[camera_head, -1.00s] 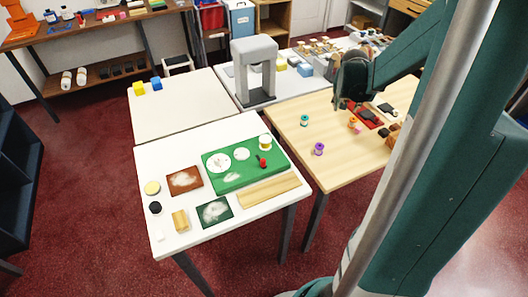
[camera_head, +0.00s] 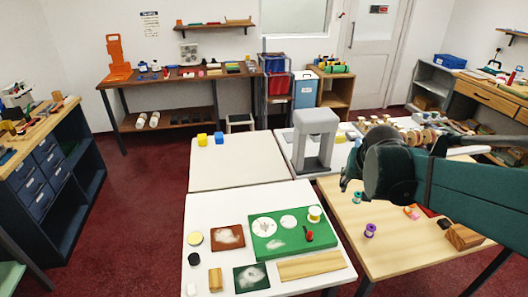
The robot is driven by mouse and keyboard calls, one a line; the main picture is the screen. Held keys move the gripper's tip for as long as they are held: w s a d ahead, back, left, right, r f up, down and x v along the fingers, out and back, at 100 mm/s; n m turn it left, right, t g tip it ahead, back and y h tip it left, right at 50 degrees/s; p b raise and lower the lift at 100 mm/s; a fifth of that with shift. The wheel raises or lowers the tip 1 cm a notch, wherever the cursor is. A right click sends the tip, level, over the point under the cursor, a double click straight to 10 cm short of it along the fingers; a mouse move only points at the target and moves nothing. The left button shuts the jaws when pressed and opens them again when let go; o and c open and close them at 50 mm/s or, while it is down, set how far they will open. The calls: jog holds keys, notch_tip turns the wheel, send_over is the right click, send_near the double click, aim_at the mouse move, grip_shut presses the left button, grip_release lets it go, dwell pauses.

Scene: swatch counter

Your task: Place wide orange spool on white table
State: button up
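A small orange spool (camera_head: 411,212) lies on the light wooden table (camera_head: 392,262) at the right, partly hidden by my arm. A purple spool (camera_head: 370,230) and a teal spool (camera_head: 357,197) stand near it on the same table. A white table (camera_head: 230,277) with a green mat is at the front. A second white table (camera_head: 235,175) is behind it. My gripper (camera_head: 346,180) is mostly hidden behind the dark wrist of my arm, above the wooden table near the teal spool. Its fingers are not clear, nor is anything in them.
The front table holds the green mat (camera_head: 268,252), a wooden strip (camera_head: 310,266), swatches and small jars. A wooden block (camera_head: 464,237) is on the wooden table.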

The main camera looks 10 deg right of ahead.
jog(key=s+a+n+y, duration=0.1)
jog(key=s+a+n, duration=0.1)
jog(key=s+a, duration=0.5)
jog(key=s+a+r+n+t+y, duration=0.1)
jog(key=s+a, duration=0.6)
jog(key=a, duration=0.7)
jog(key=shift+s+n+y, duration=0.25)
jog(key=shift+n+y, duration=0.25)
jog(key=shift+n, duration=0.8)
jog(key=shift+o, duration=0.5)
jog(key=shift+r, duration=0.1)
